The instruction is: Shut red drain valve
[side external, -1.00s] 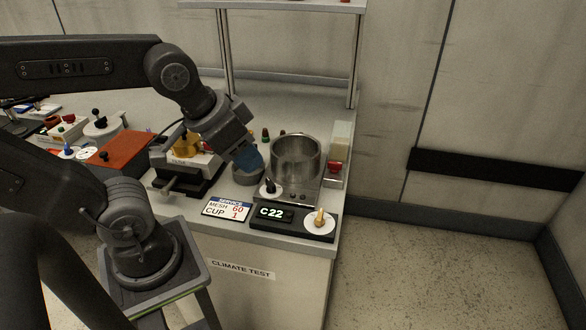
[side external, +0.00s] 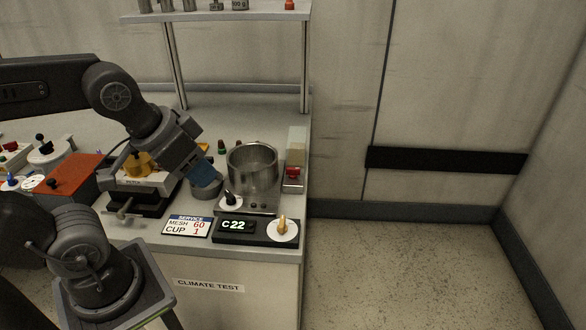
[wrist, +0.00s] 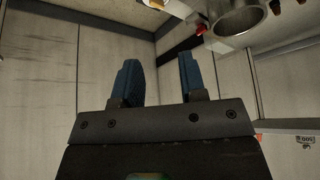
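The red valve (side external: 292,175) is a small red part on the front of a pale, see-through upright container (side external: 297,146), right of the metal pot (side external: 252,168) at the bench's right end. In the wrist view the red part (wrist: 201,30) shows near the top, beside the pot's rim (wrist: 238,18). My gripper (side external: 207,176) has blue fingers and is left of the pot, in front of or above a grey cup (side external: 206,188); the exact gap is unclear. In the wrist view its two fingers (wrist: 159,60) are apart with nothing between them. The gripper is apart from the valve.
The pot stands between my gripper and the valve. A black knob (side external: 230,198), a display reading C 22 (side external: 234,226) and a tan knob (side external: 282,228) are in front. A shelf (side external: 215,14) is above. The floor right of the bench is clear.

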